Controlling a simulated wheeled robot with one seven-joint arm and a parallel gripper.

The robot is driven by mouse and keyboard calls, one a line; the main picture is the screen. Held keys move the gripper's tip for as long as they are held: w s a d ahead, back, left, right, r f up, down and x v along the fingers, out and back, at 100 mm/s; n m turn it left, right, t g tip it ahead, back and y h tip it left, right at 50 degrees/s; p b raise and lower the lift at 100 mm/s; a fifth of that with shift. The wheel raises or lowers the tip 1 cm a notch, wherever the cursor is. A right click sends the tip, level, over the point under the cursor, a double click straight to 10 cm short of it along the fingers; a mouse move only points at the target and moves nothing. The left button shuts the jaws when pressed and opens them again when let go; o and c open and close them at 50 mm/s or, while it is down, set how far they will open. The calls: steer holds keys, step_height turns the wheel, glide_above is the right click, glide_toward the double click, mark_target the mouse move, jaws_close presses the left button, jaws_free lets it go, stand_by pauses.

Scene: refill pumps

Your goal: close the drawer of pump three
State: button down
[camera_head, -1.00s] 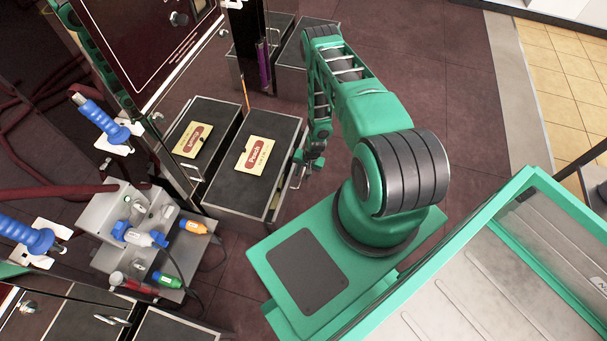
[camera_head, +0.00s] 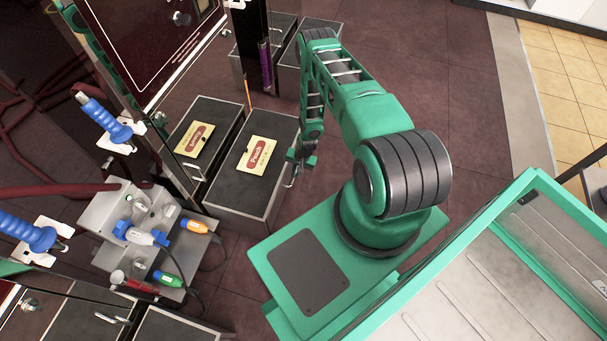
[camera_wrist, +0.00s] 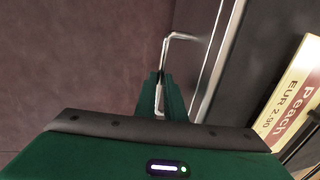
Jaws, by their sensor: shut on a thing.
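The drawer front (camera_head: 282,168) is on the right side of the dark box bearing the yellow Peach card (camera_head: 258,154). It looks flush or nearly flush with the box. I cannot read a pump number. My gripper (camera_head: 297,163) is at this front, partly hidden by my arm in the head view. In the wrist view my gripper (camera_wrist: 161,84) is shut on the thin metal drawer handle (camera_wrist: 182,37), which runs between the fingers. The drawer front's pale edge (camera_wrist: 218,62) lies just right of the fingers. The drawer's inside is not visible.
A grey connector unit (camera_head: 130,235) with coloured plugs is at lower left. More dark boxes (camera_head: 318,40) stand behind.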

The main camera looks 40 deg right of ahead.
steer(key=shift+w+a, duration=0.25)
steer(key=shift+w, duration=0.1)
steer(key=c, duration=1.8)
jaws_free()
steer(key=shift+c, duration=0.2)
steer(key=shift+s, duration=0.1)
steer(key=shift+d+r, duration=0.1)
steer(key=shift+r, duration=0.15)
step_height(320, 180, up, 10)
steer(key=s+d, duration=0.1)
steer(key=shift+s, duration=0.3)
steer(key=shift+d, duration=0.1)
